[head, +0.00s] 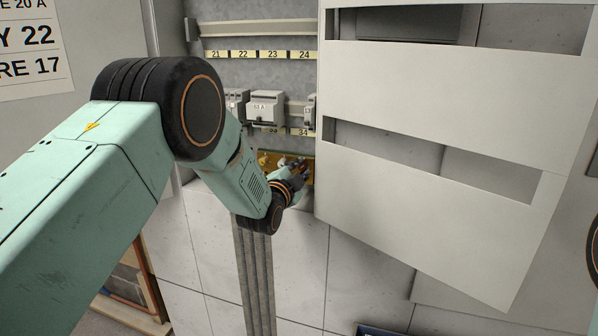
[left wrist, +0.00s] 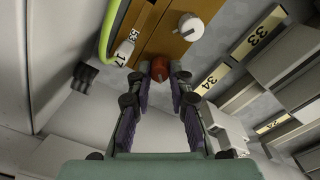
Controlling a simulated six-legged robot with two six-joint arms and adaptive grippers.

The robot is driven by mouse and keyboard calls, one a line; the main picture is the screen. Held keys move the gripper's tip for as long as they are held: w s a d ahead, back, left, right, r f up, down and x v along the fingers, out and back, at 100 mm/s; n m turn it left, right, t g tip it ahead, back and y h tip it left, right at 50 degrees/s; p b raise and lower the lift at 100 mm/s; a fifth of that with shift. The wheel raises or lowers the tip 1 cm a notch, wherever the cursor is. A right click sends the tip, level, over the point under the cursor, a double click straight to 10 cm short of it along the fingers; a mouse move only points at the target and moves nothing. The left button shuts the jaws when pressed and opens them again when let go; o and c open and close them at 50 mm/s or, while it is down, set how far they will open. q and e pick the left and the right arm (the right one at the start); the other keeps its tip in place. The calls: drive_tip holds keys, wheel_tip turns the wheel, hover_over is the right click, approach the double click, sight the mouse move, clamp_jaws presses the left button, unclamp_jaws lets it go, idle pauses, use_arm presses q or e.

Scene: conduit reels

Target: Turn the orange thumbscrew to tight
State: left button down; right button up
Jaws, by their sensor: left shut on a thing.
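The orange thumbscrew (left wrist: 160,68) sits at the edge of a brass-coloured bar (left wrist: 160,42) in the left wrist view. My left gripper (left wrist: 161,76) is shut on it, with one fingertip on each side of its head. In the head view my left gripper (head: 299,170) reaches down to the brass-coloured bar (head: 264,157) at the bottom of the panel, and I cannot make out the thumbscrew there. Its shaft and how tight it is are hidden. My right gripper is not in view.
A pale round knob (left wrist: 190,26) stands on the bar beside the thumbscrew. A green-yellow wire (left wrist: 110,32) with a tag ending in 17 runs to the bar's other side. A large white slotted cover (head: 430,110) stands close right of my gripper. Breakers (head: 265,108) sit above.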

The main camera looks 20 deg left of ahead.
use_arm(q)
drive_tip(key=m, duration=0.7)
drive_tip(key=shift+b, duration=0.35)
drive_tip(key=m, duration=0.4)
drive_tip(key=shift+r+m+y+b, duration=0.1)
drive_tip(key=shift+m+y+b, duration=0.25)
drive_tip(key=shift+m, duration=1.55)
drive_tip(key=c, duration=1.2)
unclamp_jaws()
drive_tip(key=shift+s, duration=0.1)
